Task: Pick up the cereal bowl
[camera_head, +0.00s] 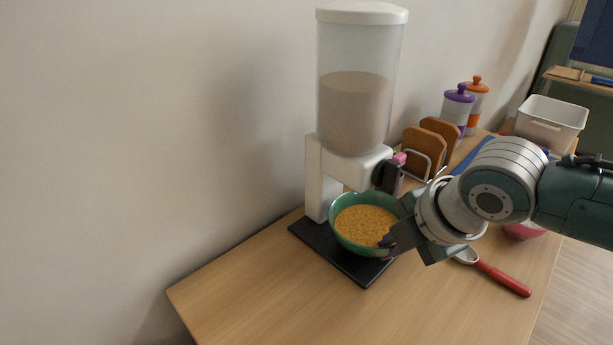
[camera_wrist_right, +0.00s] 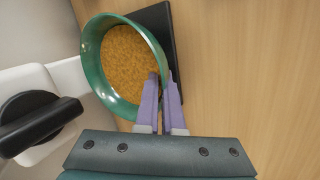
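The green cereal bowl (camera_head: 348,244), filled with orange-yellow cereal, is at the dispenser's black base (camera_head: 364,277), under the spout. In the right wrist view the bowl (camera_wrist_right: 93,62) fills the upper left, with the black base partly hidden behind it. My right gripper (camera_head: 391,241) is at the bowl's right rim. In the wrist view its two purple fingers (camera_wrist_right: 164,82) are close together, one inside the bowl and one outside, with the rim pinched between them. I cannot tell whether the bowl touches the base. My left gripper is not in view.
The cereal dispenser (camera_head: 353,110) stands behind the bowl near the wall. A red-handled spoon (camera_head: 502,279) lies to the right. A toast rack with brown slices (camera_head: 424,151), lidded jars (camera_head: 457,108) and a white bin (camera_head: 551,124) stand farther back. The front table area is clear.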

